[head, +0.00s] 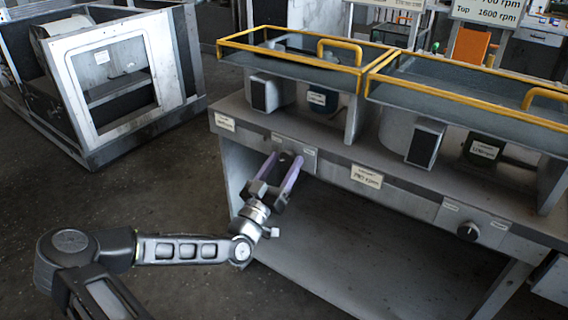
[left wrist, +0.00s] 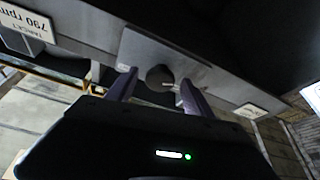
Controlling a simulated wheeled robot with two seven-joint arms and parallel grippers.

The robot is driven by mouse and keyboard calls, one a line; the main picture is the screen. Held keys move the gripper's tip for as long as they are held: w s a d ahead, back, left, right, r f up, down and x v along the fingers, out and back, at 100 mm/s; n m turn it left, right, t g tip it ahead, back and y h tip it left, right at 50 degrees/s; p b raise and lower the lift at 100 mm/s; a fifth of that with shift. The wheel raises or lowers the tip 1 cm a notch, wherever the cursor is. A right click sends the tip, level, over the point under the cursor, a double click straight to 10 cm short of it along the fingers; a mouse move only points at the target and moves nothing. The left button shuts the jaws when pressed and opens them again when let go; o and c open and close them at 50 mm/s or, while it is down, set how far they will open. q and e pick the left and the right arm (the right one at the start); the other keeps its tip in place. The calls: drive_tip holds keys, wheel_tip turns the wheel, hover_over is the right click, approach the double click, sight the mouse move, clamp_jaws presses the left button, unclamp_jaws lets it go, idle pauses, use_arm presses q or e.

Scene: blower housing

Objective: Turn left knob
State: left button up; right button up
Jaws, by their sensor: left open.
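The left knob (left wrist: 160,77) is a dark round knob on a grey panel plate (left wrist: 200,62). In the left wrist view it sits between and beyond my two open purple fingers, and I cannot tell whether they touch it. In the head view my left gripper (head: 281,170) reaches the bench front at the left panel (head: 303,153), and the knob there is mostly hidden by the fingers. The gripper also shows in the left wrist view (left wrist: 155,92). A second dark knob (head: 468,231) is on the right panel. My right gripper is not in view.
The grey bench (head: 400,190) carries two yellow-railed trays (head: 290,29) (head: 480,65) above blower units. A paper label (head: 366,177) is on its front edge. A metal housing frame (head: 120,75) stands on the floor at the back left. The floor in front is clear.

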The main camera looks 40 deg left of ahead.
use_arm(q)
drive_tip(key=v, duration=0.7)
drive_tip(key=shift+s, duration=0.25)
drive_tip(key=shift+f, duration=0.1)
